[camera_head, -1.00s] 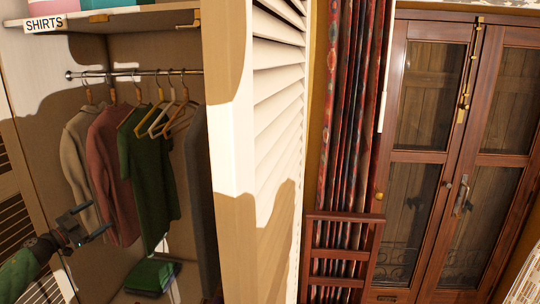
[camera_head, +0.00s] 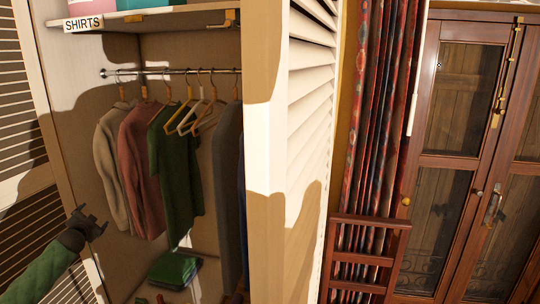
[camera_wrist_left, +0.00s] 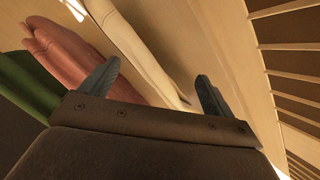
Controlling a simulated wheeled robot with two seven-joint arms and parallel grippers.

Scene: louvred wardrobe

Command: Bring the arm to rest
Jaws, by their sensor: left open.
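My left gripper (camera_head: 90,222) is at the lower left of the head view, in front of the wardrobe's left edge, on my green-sleeved arm. It is open and nothing is between its fingers. In the left wrist view its two fingers (camera_wrist_left: 155,88) stand wide apart, with the cream shirt (camera_wrist_left: 135,55) behind them. The cream shirt also hangs at the left of the rail in the head view (camera_head: 112,165). My right gripper is not in view.
The rail (camera_head: 170,71) carries a red shirt (camera_head: 141,170), a green shirt (camera_head: 180,180), empty hangers (camera_head: 200,118) and dark garments. Folded green clothes (camera_head: 172,270) lie below. A louvred door (camera_head: 308,110) stands open. A wooden rack (camera_head: 365,255) and glazed cabinet (camera_head: 460,130) are at right.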

